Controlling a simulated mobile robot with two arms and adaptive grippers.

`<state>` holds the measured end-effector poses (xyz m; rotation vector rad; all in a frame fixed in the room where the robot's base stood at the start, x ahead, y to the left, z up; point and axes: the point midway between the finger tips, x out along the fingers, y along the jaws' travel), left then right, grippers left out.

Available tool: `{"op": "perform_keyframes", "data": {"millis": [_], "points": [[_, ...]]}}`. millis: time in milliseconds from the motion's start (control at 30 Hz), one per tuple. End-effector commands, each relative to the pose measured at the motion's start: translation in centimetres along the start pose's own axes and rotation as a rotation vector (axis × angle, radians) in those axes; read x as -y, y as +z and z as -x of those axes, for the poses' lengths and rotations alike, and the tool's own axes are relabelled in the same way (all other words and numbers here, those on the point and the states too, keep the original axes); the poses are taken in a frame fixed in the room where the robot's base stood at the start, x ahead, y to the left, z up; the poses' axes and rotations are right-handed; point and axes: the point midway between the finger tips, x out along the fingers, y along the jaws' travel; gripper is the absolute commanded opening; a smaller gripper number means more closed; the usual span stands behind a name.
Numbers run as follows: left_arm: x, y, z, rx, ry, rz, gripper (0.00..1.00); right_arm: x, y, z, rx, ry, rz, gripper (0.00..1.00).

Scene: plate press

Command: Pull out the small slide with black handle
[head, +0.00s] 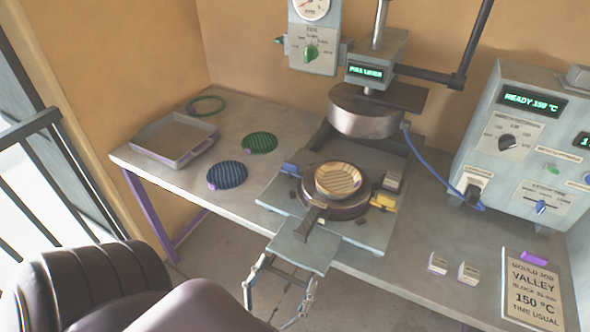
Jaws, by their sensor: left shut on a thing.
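The press (365,110) stands on the bench, its round upper block raised above a lower round block (335,206) that carries a yellowish ribbed disc (338,180). A small grey slide plate (303,252) sticks out over the bench's front edge. A dark bar-like handle (310,221) lies between it and the round block. My left gripper (288,272) is at the front of the slide plate, its metal fingers reaching up under it and shut on part of the slide. The plate hides the fingertips, so the exact grip cannot be seen. My right gripper is not in view.
A grey tray (209,129), a green ring (206,105), a green disc (260,143) and a blue disc (227,174) lie on the left bench. A control box (530,145) with a blue cable stands right. Two small blocks and a sign (533,290) lie front right.

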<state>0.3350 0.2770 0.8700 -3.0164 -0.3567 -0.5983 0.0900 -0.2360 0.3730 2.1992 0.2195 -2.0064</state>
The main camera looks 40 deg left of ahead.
Motion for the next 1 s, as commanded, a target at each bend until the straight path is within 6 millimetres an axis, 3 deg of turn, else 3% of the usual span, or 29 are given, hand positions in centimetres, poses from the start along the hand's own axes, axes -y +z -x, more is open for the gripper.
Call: {"op": "perform_keyframes", "data": {"millis": [533, 567, 700, 1000], "points": [[0.00, -0.44, 0.93, -0.003, -0.001, 0.000, 0.37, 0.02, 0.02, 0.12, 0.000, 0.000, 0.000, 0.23], [0.00, -0.44, 0.92, -0.003, -0.001, 0.000, 0.82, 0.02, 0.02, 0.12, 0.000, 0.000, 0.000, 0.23], [0.00, -0.43, 0.92, -0.002, -0.001, 0.000, 0.98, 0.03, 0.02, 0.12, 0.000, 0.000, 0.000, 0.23], [0.00, -0.39, 1.00, -0.001, 0.000, 0.000, 0.99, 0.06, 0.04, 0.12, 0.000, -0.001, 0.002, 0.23]]}}
